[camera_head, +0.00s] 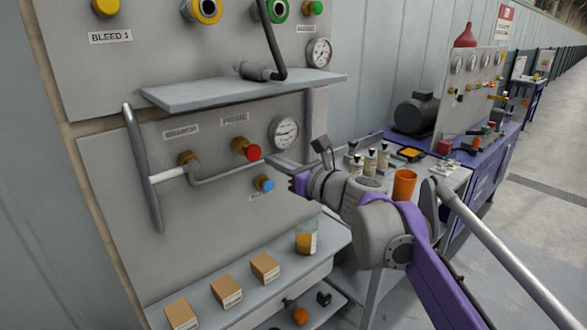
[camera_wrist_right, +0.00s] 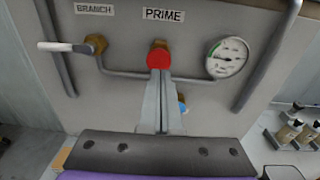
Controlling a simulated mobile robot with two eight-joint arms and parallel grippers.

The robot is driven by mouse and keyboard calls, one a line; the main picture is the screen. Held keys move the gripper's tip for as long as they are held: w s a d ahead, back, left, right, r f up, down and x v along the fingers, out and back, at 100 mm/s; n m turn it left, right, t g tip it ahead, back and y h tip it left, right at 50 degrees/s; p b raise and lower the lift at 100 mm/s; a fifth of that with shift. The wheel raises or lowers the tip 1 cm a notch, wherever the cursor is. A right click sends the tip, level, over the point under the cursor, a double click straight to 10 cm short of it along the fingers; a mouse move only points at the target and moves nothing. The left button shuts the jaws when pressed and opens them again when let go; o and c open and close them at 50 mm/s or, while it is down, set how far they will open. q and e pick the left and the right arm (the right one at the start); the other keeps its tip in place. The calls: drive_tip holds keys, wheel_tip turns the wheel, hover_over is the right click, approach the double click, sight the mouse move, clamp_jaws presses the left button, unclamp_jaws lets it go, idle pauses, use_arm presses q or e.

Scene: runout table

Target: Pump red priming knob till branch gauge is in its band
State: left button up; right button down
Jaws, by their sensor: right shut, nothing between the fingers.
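The red priming knob (camera_head: 254,152) sits on the panel under the PRIME label (camera_head: 234,118); it also shows in the right wrist view (camera_wrist_right: 158,58). My right gripper (camera_head: 268,158) is shut and empty. Its fingertips point at the knob's face and overlap its lower part in the right wrist view; I cannot tell whether they touch. The gauge (camera_wrist_right: 228,57) to the right of the knob is round and white with a green arc at its upper left. It also shows in the head view (camera_head: 284,132). Its needle is too small to read surely. My left gripper is not in view.
A white-handled valve (camera_head: 186,160) sits under the BRANCH label (camera_head: 181,132). A blue knob (camera_head: 264,184) is just below the red one. Vertical grey bars flank this panel. Shelves lie above and below; the lower holds boxes (camera_head: 265,267) and a jar (camera_head: 306,238).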

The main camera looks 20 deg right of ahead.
sight(256, 152)
drive_tip(key=shift+x, duration=2.2)
